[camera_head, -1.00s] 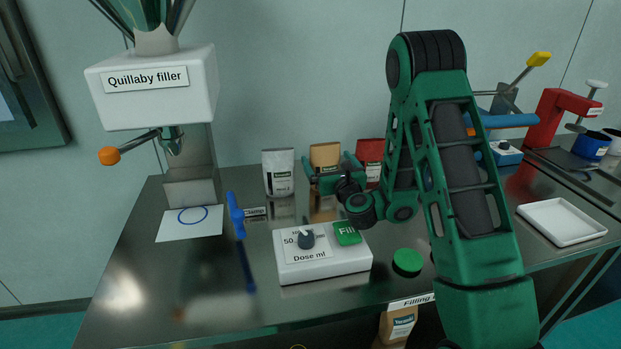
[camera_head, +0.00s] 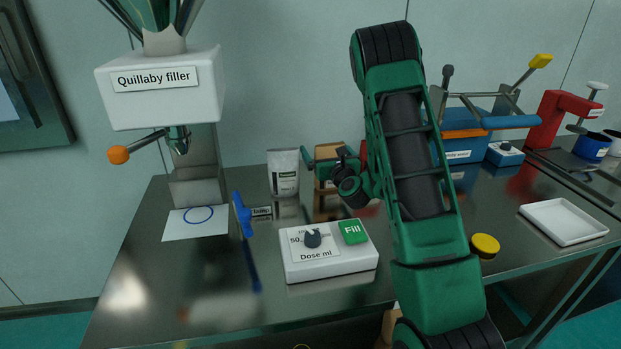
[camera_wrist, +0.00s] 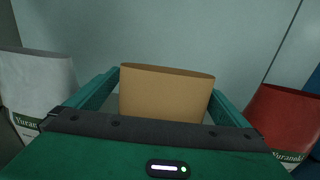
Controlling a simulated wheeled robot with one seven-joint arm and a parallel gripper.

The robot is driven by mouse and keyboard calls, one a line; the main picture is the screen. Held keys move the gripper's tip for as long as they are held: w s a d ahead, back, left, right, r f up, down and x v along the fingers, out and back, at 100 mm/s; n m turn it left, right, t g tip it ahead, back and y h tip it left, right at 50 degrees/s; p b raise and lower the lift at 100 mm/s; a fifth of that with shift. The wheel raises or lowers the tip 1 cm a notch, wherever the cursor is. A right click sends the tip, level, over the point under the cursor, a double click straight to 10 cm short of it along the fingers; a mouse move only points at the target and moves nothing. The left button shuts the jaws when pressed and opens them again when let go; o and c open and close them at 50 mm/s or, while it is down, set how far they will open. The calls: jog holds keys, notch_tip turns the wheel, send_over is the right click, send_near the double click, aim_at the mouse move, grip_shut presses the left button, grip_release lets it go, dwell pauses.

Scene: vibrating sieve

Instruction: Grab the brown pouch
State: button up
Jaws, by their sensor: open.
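The brown pouch (camera_head: 330,151) stands upright at the back of the metal table, between a white pouch and a red pouch. In the head view my gripper (camera_head: 326,166) is in front of it and hides most of its lower part. In the wrist view the upper part of the brown pouch (camera_wrist: 165,95) shows between the two green fingers of my gripper (camera_wrist: 162,100). The jaws are open, with a gap on each side of the pouch. My gripper's body hides the pouch's lower part there.
The white pouch (camera_head: 284,172) stands close on the left. The red pouch (camera_wrist: 287,120) stands close on the right, mostly hidden by my arm in the head view. A dosing box (camera_head: 330,262) lies in front, and the filler (camera_head: 160,95) stands at the left.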

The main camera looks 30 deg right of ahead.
jog(key=shift+w+d, duration=0.15)
jog(key=shift+w, duration=0.1)
jog(key=c, duration=1.4)
jog(key=shift+c, duration=0.2)
jog(key=shift+d, duration=0.1)
